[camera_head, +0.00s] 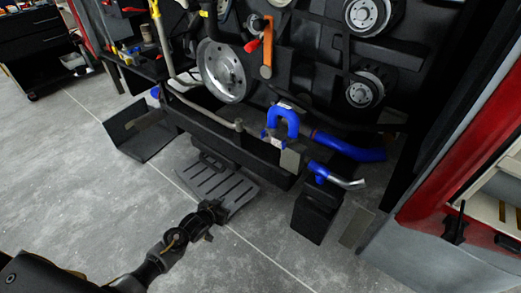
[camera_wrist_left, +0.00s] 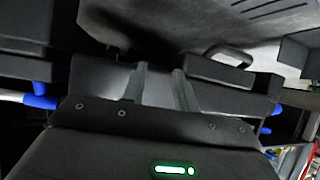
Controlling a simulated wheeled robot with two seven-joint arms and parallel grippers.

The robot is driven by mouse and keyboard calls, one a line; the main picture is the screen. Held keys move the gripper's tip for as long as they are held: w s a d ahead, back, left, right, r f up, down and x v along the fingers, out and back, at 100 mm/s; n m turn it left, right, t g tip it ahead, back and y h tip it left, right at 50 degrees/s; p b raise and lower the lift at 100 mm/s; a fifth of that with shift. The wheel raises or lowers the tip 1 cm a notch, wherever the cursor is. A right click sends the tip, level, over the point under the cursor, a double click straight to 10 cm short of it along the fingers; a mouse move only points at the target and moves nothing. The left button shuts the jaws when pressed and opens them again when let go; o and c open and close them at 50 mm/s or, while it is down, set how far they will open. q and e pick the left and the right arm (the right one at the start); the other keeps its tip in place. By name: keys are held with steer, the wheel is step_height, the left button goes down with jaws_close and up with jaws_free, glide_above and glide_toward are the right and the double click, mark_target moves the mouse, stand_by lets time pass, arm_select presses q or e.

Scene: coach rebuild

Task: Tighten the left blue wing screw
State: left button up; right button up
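A small blue piece (camera_head: 155,92), possibly the left blue wing screw, shows at the left end of the dark machine frame; its shape is too small to tell. My left gripper (camera_head: 210,212) is over the floor in front of the slotted plate, well below and right of that piece, touching nothing I can see. In the left wrist view its two fingers (camera_wrist_left: 159,85) stand apart with nothing visible between them. That view also shows a blue collar (camera_wrist_left: 40,97) on a pale tube at left and a small blue part (camera_wrist_left: 276,109) at right; I cannot tell which is the screw. My right gripper is not in view.
A slotted dark plate (camera_head: 208,183) with a handle lies ahead of my left gripper. A blue curved hose (camera_head: 284,114) and a blue fitting with a metal pipe (camera_head: 319,171) are right of it. A black bin (camera_head: 316,212) stands below.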

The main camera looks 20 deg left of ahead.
arm_select(q)
steer(key=w+d+r+m+t+h+b, duration=0.1)
steer(key=w+r+t+b, duration=0.15)
steer(key=r, duration=0.35)
steer(key=w+d+r+t+h+b, duration=0.1)
steer(key=w+d+r, duration=0.1)
steer(key=w+r, duration=0.25)
steer(key=m+t+h+b, duration=0.1)
steer(key=h+b, duration=0.1)
steer(key=h, duration=0.1)
glide_toward(264, 134)
steer(key=v, duration=0.3)
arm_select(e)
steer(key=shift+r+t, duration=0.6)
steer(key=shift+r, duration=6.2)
arm_select(q)
steer(key=b+x, duration=0.1)
steer(key=x, duration=1)
steer(key=shift+w, duration=0.15)
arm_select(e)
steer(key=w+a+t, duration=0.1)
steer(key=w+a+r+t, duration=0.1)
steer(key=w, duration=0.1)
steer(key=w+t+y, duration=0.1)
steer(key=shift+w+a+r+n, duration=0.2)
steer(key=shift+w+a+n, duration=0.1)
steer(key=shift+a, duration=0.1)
arm_select(q)
steer(key=shift+a, duration=0.15)
jaws_close()
